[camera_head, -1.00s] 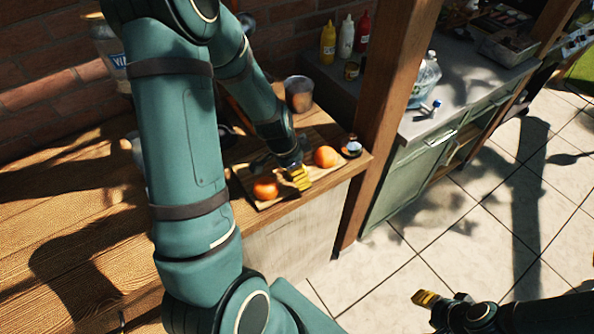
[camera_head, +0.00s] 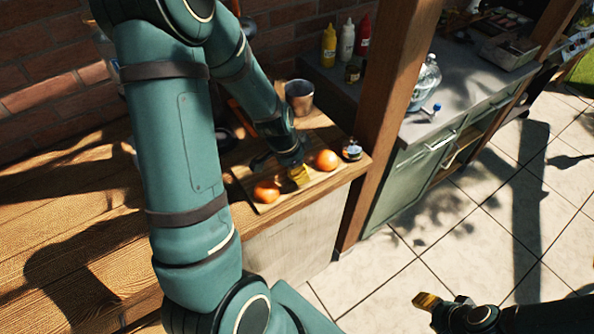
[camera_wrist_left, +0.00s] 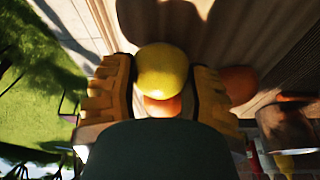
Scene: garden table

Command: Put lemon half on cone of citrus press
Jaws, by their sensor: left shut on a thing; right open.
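My left gripper (camera_head: 298,175) is low over the wooden cutting board (camera_head: 262,206), between two oranges. In the left wrist view, its yellow fingers are shut on the lemon half (camera_wrist_left: 162,70), whose rounded yellow peel shows between them. In the head view the lemon half cannot be made out. My right gripper (camera_head: 428,301) is open at the lower right, out over the tiled floor and away from the table. I cannot make out the citrus press; my left arm covers part of the tabletop.
One orange (camera_head: 266,191) lies left of my left gripper and another orange (camera_head: 327,160) right of it. A metal cup (camera_head: 299,97) stands behind, and a small jar (camera_head: 352,150) near the table's corner. A wooden post (camera_head: 378,130) rises beside the table. The front left tabletop is clear.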

